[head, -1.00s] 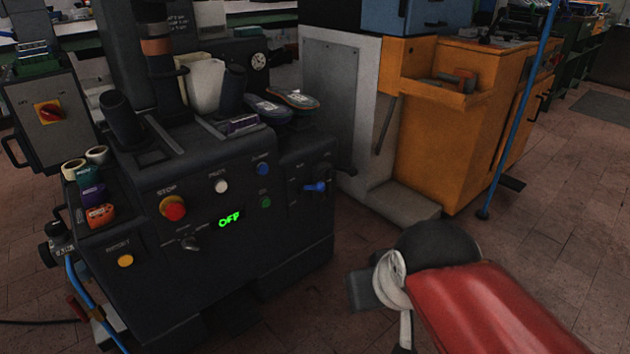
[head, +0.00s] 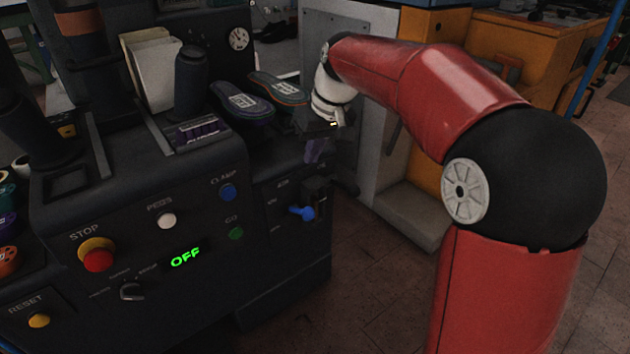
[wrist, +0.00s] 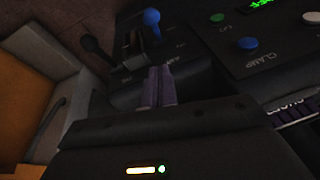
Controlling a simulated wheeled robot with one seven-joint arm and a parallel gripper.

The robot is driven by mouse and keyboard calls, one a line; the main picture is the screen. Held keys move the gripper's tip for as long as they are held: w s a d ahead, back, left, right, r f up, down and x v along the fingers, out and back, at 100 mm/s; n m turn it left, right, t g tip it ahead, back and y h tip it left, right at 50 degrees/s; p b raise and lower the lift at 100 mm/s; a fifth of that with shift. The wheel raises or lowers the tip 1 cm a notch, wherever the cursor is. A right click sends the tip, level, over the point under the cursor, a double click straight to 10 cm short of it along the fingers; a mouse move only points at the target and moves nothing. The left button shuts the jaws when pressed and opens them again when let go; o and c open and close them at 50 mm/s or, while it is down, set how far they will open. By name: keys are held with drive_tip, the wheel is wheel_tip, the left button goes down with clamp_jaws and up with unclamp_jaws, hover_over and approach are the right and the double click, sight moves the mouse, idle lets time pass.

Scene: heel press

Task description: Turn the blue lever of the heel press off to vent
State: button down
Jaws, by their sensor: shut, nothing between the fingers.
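The heel press (head: 110,230) is a dark machine with a button panel. Its blue lever (head: 302,213) is on the right side panel, below the small AIR label, with its blue handle reaching leftward in the head view. It also shows near the top of the wrist view (wrist: 152,18). My gripper (head: 312,158) is above the lever, its purple-grey fingers pointing down, shut and empty. In the wrist view the closed fingers (wrist: 158,75) point toward the lever with a visible gap. The lever's pivot is partly dark and hard to make out.
The press panel has a red stop button (head: 98,260), a blue clamp button (head: 228,192) and a green display (head: 185,257) reading OFF. Shoe forms (head: 245,102) lie close left of my gripper. A black-knobbed lever (wrist: 88,42) shows beside the blue one. Floor right of the press is open.

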drive_tip(key=shift+w+f, duration=0.2)
drive_tip(key=shift+w, duration=0.7)
drive_tip(key=b, duration=0.2)
hover_over(300, 212)
drive_tip(key=w, duration=0.3)
wheel_tip(300, 212, down, 10)
drive_tip(key=shift+s+d+f+b, duration=0.25)
drive_tip(key=shift+s+f, duration=0.25)
drive_tip(key=shift+f, duration=0.25)
drive_tip(key=shift+s+d+f+b, duration=0.1)
drive_tip(key=shift+s+d+f, duration=0.15)
drive_tip(key=shift+s+f, duration=0.35)
drive_tip(key=shift+w+f, duration=0.2)
